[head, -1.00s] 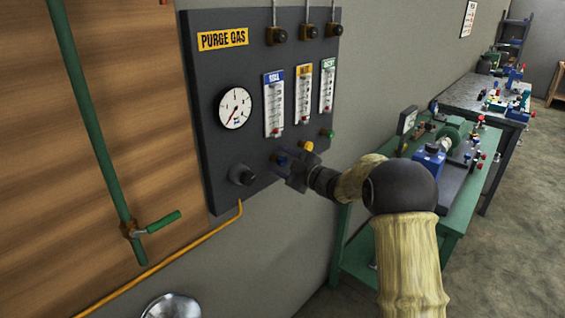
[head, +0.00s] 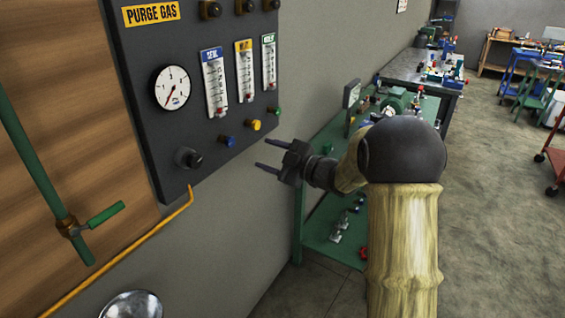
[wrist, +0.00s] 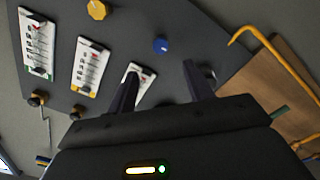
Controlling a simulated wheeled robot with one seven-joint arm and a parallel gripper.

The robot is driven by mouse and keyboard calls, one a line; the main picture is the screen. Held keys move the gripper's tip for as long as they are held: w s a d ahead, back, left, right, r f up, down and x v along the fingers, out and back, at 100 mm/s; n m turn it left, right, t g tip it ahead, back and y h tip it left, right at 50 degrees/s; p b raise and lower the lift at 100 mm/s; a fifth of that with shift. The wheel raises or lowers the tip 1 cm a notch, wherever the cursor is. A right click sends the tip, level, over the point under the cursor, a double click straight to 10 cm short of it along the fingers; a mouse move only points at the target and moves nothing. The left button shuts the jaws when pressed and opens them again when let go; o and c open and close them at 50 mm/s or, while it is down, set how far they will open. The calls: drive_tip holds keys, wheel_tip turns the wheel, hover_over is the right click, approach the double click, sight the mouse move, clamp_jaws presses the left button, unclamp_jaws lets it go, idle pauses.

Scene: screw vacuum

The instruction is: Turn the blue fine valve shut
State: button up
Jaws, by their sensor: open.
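The blue fine valve (head: 227,141) is a small blue knob on the dark purge gas panel (head: 135,75), below the blue-labelled flow tube (head: 214,84). In the wrist view the blue knob (wrist: 160,46) shows beyond my fingertips, a little above the gap between them. My gripper (head: 268,154) is open and empty, to the right of and slightly below the knob in the head view, apart from it. In the wrist view my gripper (wrist: 162,75) has its two fingers spread, with nothing between them.
A yellow knob (head: 254,125) and a green knob (head: 274,111) sit to the right of the blue one. A black regulator knob (head: 189,158) is at its lower left. An orange pipe (head: 130,248) runs below the panel. A green bench (head: 330,225) stands behind my arm.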

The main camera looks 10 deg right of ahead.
drive_tip(key=v, duration=0.3)
drive_tip(key=shift+s+d, duration=0.3)
drive_tip(key=s+d+f+m+h+p, duration=0.2)
drive_tip(key=s+d+m+h+p, duration=0.5)
drive_tip(key=m+h, duration=0.6)
drive_tip(key=s+f+m+g+p, duration=0.1)
drive_tip(key=s+m+g, duration=0.2)
drive_tip(key=s, duration=0.7)
drive_tip(key=s+f+m+g+h+p, duration=0.1)
drive_tip(key=s+g, duration=0.4)
drive_tip(key=s, duration=0.5)
drive_tip(key=shift+s+d+f+m+p, duration=0.2)
drive_tip(key=shift+f+m+p, duration=0.55)
drive_tip(key=shift+m, duration=0.35)
